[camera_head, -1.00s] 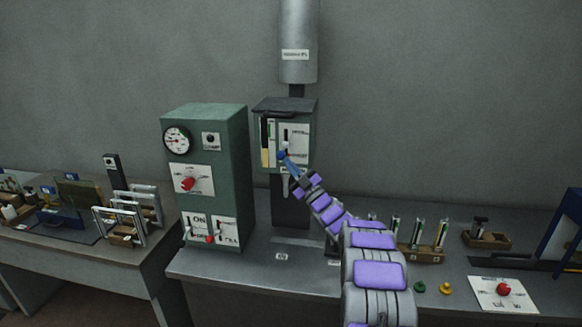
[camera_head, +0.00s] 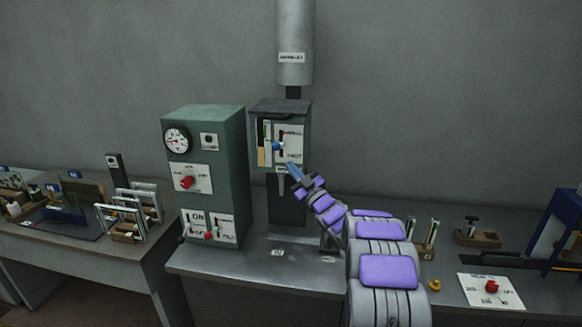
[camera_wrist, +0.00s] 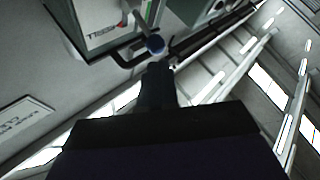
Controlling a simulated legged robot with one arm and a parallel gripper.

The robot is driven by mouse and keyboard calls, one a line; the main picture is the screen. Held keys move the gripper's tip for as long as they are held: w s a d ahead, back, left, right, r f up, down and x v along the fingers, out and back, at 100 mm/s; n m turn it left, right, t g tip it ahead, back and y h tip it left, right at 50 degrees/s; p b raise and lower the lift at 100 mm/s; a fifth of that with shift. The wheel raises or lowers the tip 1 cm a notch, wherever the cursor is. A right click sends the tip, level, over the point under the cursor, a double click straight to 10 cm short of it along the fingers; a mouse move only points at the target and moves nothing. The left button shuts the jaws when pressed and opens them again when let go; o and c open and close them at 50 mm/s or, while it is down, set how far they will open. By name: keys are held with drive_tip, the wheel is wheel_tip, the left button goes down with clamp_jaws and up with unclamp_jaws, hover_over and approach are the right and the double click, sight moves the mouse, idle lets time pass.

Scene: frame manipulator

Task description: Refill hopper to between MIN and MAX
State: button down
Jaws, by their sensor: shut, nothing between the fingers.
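The hopper unit (camera_head: 297,168) is a green box with a dark lid under a grey vertical cylinder (camera_head: 292,45). Its narrow sight window (camera_head: 261,155) shows tan in the lower part and dark above; the MIN and MAX marks are too small to read. Right of it, a white plate (camera_head: 290,138) carries a lever with a blue knob (camera_head: 278,146). The knob also shows in the wrist view (camera_wrist: 155,43), just beyond my fingertips. My gripper (camera_head: 290,167) is shut and empty, just below and right of the knob, apparently apart from it.
A green cabinet (camera_head: 240,180) with a gauge, red knob and switches stands close on the left. Small wooden holders (camera_head: 478,238), a yellow knob (camera_head: 435,286) and a red-knobbed plate (camera_head: 491,290) lie on the right bench. The bench front centre is mostly clear.

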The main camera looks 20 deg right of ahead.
drive_tip(key=shift+d+v, duration=0.4)
drive_tip(key=shift+v, duration=4.1)
drive_tip(key=s+a+f+m+g+h, duration=0.2)
drive_tip(key=s+a+g, duration=0.6)
drive_tip(key=s, duration=0.9)
drive_tip(key=s+a+f+m+g+h+b, duration=0.1)
drive_tip(key=s+a+f+m+g, duration=0.3)
drive_tip(key=s, duration=1.3)
drive_tip(key=s+a+f+m+g+h+b, duration=0.1)
drive_tip(key=s+a+f+m+g+h, duration=0.2)
drive_tip(key=s+a+g, duration=0.9)
drive_tip(key=s, duration=0.5)
drive_tip(key=shift+f+h, duration=0.3)
drive_tip(key=shift+h, duration=0.1)
